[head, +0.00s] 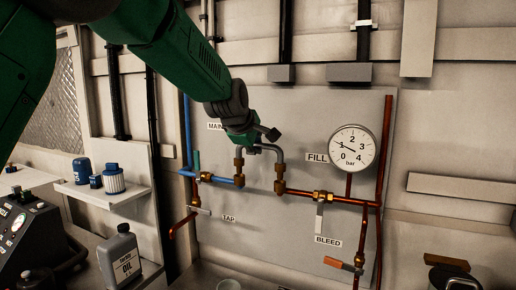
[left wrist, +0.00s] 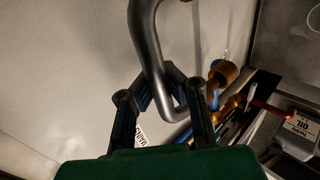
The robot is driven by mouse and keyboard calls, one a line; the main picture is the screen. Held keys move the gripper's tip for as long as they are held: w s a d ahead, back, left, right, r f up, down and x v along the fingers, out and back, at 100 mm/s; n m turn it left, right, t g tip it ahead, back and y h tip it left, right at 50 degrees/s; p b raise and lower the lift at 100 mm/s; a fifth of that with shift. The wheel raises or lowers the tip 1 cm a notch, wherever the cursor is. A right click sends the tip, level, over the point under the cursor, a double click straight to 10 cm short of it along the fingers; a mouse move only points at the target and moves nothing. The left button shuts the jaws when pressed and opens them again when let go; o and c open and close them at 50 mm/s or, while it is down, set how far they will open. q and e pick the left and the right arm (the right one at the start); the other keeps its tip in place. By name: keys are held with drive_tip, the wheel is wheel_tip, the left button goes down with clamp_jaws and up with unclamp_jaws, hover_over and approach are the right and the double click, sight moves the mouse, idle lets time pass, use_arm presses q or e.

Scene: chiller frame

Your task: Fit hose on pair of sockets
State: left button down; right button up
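The hose (head: 279,153) is a short grey bent tube in front of the panel, and it also shows close up in the left wrist view (left wrist: 151,48). My left gripper (head: 262,141) comes in from the upper left, with its fingers closed around the hose in the left wrist view (left wrist: 160,82). The left socket (head: 239,168) is brass, on the blue pipe. The right socket (head: 280,184) is brass, on the copper pipe. The hose's right leg points down just above the right socket; I cannot tell if they touch. My right gripper is out of view.
A pressure gauge (head: 352,148) stands right of the sockets. Valve handles show at the tap (head: 199,211) and bleed (head: 319,218). An oil bottle (head: 120,256) stands lower left, below a shelf (head: 104,194) with blue-capped containers. A copper riser (head: 385,150) runs up the right side.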

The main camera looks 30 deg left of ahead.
use_arm(q)
drive_tip(key=shift+p, duration=0.35)
idle(0.4)
drive_tip(key=shift+f+b, duration=0.75)
drive_tip(key=shift+f, duration=0.6)
drive_tip(key=c, duration=1.6)
unclamp_jaws()
drive_tip(key=shift+c, duration=0.2)
drive_tip(key=shift+s, duration=0.1)
drive_tip(key=v, duration=1.1)
drive_tip(key=shift+s+r, duration=0.25)
drive_tip(key=shift+d, duration=0.1)
